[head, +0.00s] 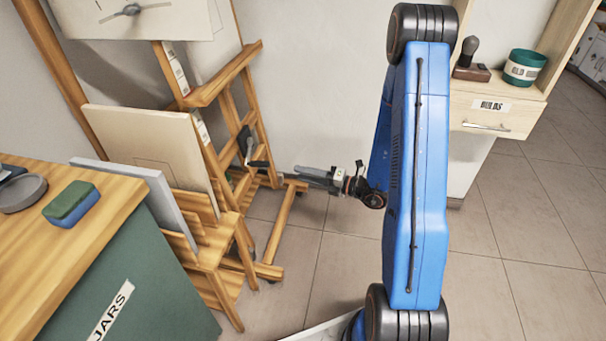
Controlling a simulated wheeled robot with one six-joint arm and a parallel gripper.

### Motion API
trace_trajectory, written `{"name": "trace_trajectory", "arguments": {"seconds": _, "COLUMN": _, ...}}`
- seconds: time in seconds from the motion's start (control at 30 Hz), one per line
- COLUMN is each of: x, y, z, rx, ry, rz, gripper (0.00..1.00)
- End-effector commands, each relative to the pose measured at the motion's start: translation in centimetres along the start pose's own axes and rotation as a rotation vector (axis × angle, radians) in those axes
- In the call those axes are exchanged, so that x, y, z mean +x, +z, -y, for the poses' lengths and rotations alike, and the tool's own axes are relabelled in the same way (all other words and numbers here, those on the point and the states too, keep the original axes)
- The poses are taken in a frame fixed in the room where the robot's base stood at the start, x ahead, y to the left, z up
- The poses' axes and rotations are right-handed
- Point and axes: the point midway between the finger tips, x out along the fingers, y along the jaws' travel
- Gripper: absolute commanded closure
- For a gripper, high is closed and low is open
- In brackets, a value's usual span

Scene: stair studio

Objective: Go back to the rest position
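My arm (418,175), blue with dark joints, stands large across the middle of the head view. Its wrist bends to the left, and my gripper (290,175) points left at the wooden easel (240,75), near its lower right side. The gripper is small and partly lost against the easel's dark fittings, so I cannot tell whether it is open or shut. I see no object clearly held in it. Whether it touches the easel cannot be told.
A green cabinet with a wooden top (120,215) stands at left, bearing a green-blue sponge (71,203) and a grey dish (22,193). Canvases (150,140) lean in a wooden rack. A drawer unit (490,113) with a green pot (524,68) is at right. Tiled floor (540,215) is clear at right.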

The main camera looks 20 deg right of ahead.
Motion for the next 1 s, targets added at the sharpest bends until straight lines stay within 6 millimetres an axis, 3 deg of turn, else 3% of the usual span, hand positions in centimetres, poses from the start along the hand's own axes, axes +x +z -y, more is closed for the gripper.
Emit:
{"name": "trace_trajectory", "arguments": {"seconds": 0.2, "x": 0.0, "y": 0.0, "z": -0.1, "rx": -0.003, "ry": 0.001, "rz": -0.002, "gripper": 0.62}}
{"name": "trace_trajectory", "arguments": {"seconds": 0.33, "x": 0.3, "y": -0.6, "z": -1.4, "rx": -0.048, "ry": 0.013, "rz": -0.037, "gripper": 0.62}}
{"name": "trace_trajectory", "arguments": {"seconds": 0.67, "x": 0.9, "y": -5.8, "z": -10.0, "rx": -0.418, "ry": 0.111, "rz": -0.313, "gripper": 0.62}}
{"name": "trace_trajectory", "arguments": {"seconds": 1.0, "x": -1.4, "y": -12.1, "z": -16.9, "rx": -0.867, "ry": 0.233, "rz": -0.61, "gripper": 0.62}}
